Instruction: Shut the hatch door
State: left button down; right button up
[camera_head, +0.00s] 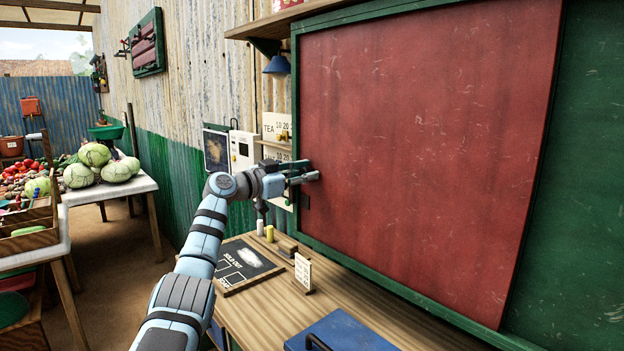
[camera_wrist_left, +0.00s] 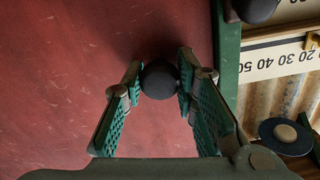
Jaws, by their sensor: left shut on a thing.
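The hatch door (camera_head: 425,140) is a large scratched red panel within a green frame (camera_head: 296,70) on the right of the head view. Its red face also fills the left of the wrist view (camera_wrist_left: 60,70). My left gripper (camera_head: 305,177) is at the door's left edge, at about mid-height. In the left wrist view its green-padded fingers are shut on a round black knob (camera_wrist_left: 160,80) on the door. The knob is hidden behind the fingers in the head view. I cannot tell whether the door is fully flush with its frame. My right gripper is not in view.
Below the door is a wooden counter (camera_head: 345,295) with a dark board (camera_head: 243,263), a small white sign (camera_head: 303,272) and a blue box (camera_head: 340,332). Price signs (camera_head: 276,128) and a blue lamp (camera_head: 277,65) are left of the frame. A vegetable table (camera_head: 110,188) stands far left.

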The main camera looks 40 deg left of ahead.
pick_arm(q)
jog(key=shift+a+r, duration=0.1)
jog(key=shift+r, duration=0.05)
jog(key=c, duration=1.6)
grip_release()
jog(key=o, duration=0.3)
jog(key=shift+w, duration=0.1)
jog(key=shift+o, duration=0.3)
jog(key=shift+a+f, duration=0.1)
jog(key=shift+f, duration=0.1)
jog(key=s, duration=0.7)
jog(key=shift+s+a, duration=0.25)
jog(key=shift+a, duration=0.1)
